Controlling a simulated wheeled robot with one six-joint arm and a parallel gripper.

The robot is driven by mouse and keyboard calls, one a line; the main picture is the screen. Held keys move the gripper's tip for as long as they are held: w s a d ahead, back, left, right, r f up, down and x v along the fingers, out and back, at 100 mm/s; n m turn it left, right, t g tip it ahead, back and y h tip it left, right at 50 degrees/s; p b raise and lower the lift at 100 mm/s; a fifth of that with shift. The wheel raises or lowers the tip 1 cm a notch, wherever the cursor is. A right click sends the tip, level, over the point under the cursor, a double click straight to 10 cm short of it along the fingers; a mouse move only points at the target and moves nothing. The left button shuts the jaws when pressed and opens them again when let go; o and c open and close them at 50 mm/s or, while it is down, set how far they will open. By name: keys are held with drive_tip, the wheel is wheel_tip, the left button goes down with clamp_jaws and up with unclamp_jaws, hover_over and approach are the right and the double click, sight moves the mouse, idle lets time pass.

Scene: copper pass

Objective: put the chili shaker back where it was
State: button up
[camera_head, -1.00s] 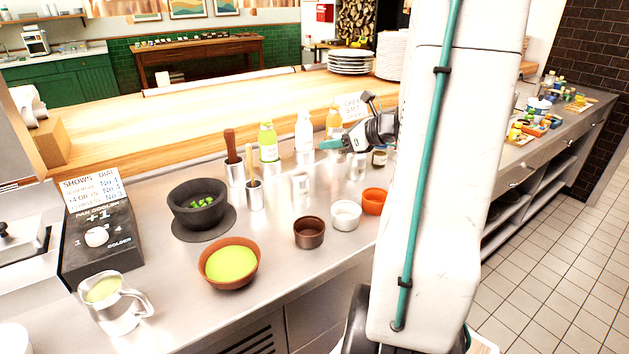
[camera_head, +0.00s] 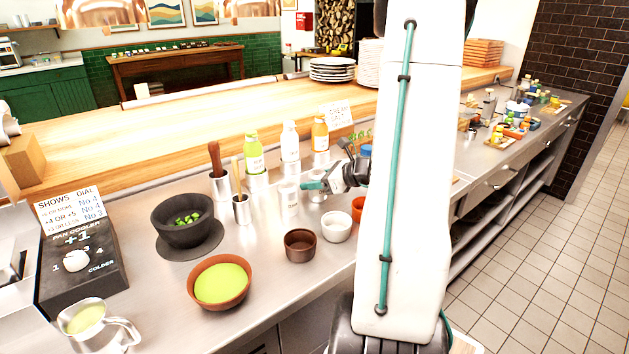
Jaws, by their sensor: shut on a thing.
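My gripper (camera_head: 314,186), with teal fingertips, is just above the steel counter (camera_head: 180,285), in front of the orange bottle. It is shut on a small metal shaker (camera_head: 317,196), mostly hidden behind the fingers; I cannot read its label. Another metal shaker (camera_head: 289,198), with dark lettering too small to read, stands upright just left of the fingers. I cannot tell whether the held shaker touches the counter. My arm hides the counter to the right of the gripper.
Green (camera_head: 254,153), white (camera_head: 290,145) and orange (camera_head: 320,133) bottles stand behind. A brown bowl (camera_head: 300,245), white bowl (camera_head: 337,227) and orange bowl (camera_head: 357,208) sit in front. A dark mortar (camera_head: 183,222) and green-filled bowl (camera_head: 219,283) are left.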

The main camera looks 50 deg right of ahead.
drive_tip(key=shift+f, duration=0.1)
drive_tip(key=o, duration=1)
